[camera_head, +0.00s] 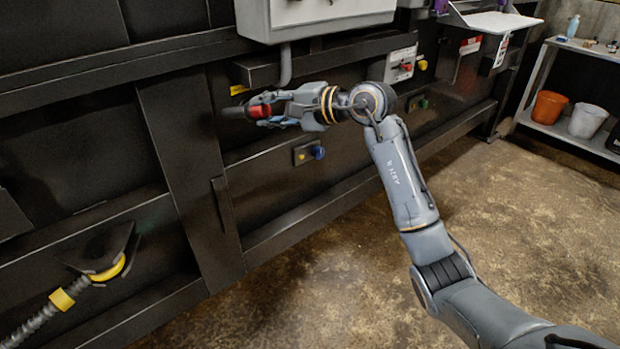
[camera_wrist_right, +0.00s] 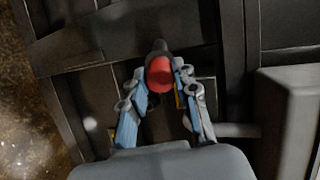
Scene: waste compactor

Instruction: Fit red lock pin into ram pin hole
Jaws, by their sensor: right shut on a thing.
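The red lock pin (camera_head: 260,111) is held in my right gripper (camera_head: 262,110), in front of the dark compactor wall. Its dark end points left in the head view. In the right wrist view the red part of the pin (camera_wrist_right: 159,73) sits between the fingertips of my right gripper (camera_wrist_right: 160,82), with a dark tip beyond it. The fingers are shut on the pin. I cannot make out the ram pin hole; the pin and gripper may cover it. I cannot tell whether the pin touches the wall. My left gripper is not in view.
A grey box (camera_head: 315,12) with a conduit hangs above the gripper. A blue knob (camera_head: 318,152) sits below it, and a panel with a red switch (camera_head: 402,65) is to the right. A shelf (camera_head: 575,130) with buckets stands far right. The floor (camera_head: 300,290) is clear.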

